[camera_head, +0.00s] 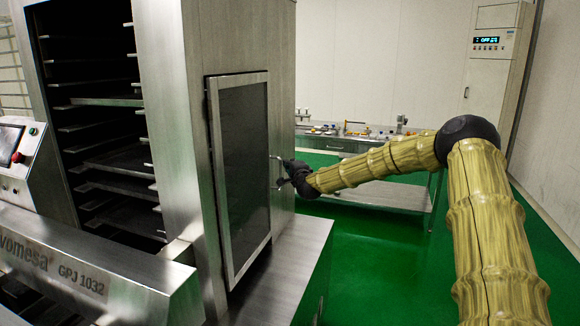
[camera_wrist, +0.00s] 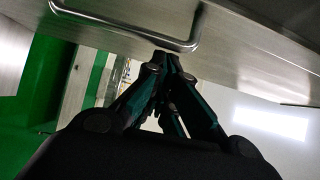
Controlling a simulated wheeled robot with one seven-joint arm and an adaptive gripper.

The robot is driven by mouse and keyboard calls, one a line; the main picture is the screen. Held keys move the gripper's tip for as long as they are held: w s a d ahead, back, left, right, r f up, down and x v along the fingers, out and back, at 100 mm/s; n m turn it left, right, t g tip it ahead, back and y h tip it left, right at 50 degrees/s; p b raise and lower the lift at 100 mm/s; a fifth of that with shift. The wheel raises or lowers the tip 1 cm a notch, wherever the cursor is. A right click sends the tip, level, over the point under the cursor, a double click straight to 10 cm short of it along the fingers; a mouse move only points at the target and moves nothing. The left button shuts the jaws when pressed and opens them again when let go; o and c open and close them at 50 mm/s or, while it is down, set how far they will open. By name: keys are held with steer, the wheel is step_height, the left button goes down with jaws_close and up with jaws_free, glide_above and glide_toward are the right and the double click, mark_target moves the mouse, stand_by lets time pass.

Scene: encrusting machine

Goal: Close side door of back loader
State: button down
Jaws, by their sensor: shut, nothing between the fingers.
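The side door (camera_head: 246,160) is a tall metal-framed panel with a dark pane on the side of the back loader (camera_head: 165,60). It looks nearly flush with the cabinet side; I cannot tell whether a small gap is left. A bent metal bar handle (camera_head: 281,160) sticks out near its right edge. My gripper (camera_head: 284,172) is at this handle, its fingers shut and empty. In the wrist view, the fingertips (camera_wrist: 166,60) point at the metal surface just below the handle bar (camera_wrist: 130,33). Whether they touch it is unclear.
Open shelves (camera_head: 105,120) fill the loader's front. A metal ledge (camera_head: 275,275) runs below the door. A metal table (camera_head: 375,195) with small items stands behind my arm, and a control cabinet (camera_head: 493,60) is at the back right. Green floor (camera_head: 375,260) is clear.

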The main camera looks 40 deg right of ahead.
steer(key=s+d+b, duration=0.2)
steer(key=s, duration=1)
steer(key=shift+s+d+b, duration=0.15)
steer(key=shift+d+b, duration=0.15)
steer(key=shift+d, duration=0.1)
